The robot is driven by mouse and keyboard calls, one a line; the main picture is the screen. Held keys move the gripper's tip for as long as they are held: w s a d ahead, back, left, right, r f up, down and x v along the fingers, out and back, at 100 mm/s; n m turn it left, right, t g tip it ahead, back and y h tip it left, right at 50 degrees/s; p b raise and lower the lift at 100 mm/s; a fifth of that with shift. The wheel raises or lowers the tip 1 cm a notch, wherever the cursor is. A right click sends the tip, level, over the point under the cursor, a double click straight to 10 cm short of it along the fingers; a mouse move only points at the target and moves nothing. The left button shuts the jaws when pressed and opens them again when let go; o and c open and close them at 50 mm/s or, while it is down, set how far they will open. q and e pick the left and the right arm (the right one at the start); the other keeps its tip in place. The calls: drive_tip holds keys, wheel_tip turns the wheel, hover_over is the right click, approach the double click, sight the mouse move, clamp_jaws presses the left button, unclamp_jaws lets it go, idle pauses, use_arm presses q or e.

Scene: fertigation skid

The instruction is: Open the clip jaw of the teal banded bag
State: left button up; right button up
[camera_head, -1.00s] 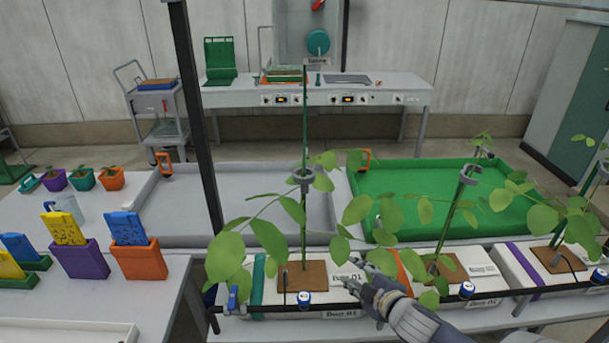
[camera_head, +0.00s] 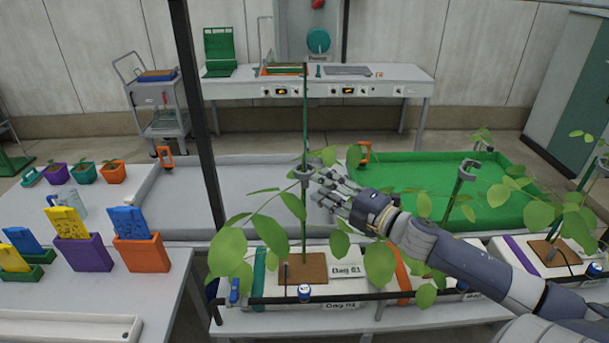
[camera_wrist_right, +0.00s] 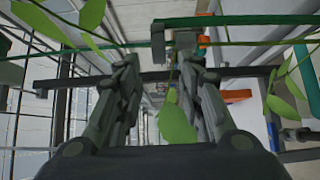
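My right gripper (camera_head: 318,184) reaches in from the right, just beside the clip. In the wrist view its fingers (camera_wrist_right: 158,62) are apart, with the clip just beyond their tips. My left gripper is not in view.
Leaves (camera_head: 270,232) hang around the stem and below my right arm. A dark post (camera_head: 198,120) stands to the left. A green tray (camera_head: 420,180) and a grey tray (camera_head: 245,205) lie behind. A dark rail (camera_head: 285,300) runs along the bag's front.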

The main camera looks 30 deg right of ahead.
sight(305, 177)
drive_tip(key=p+x, duration=0.1)
drive_tip(key=x, duration=0.4)
drive_tip(key=shift+r, duration=0.15)
drive_tip(key=shift+p+x, duration=0.45)
drive_tip(key=shift+x, duration=0.45)
drive_tip(key=shift+a, duration=0.1)
clamp_jaws()
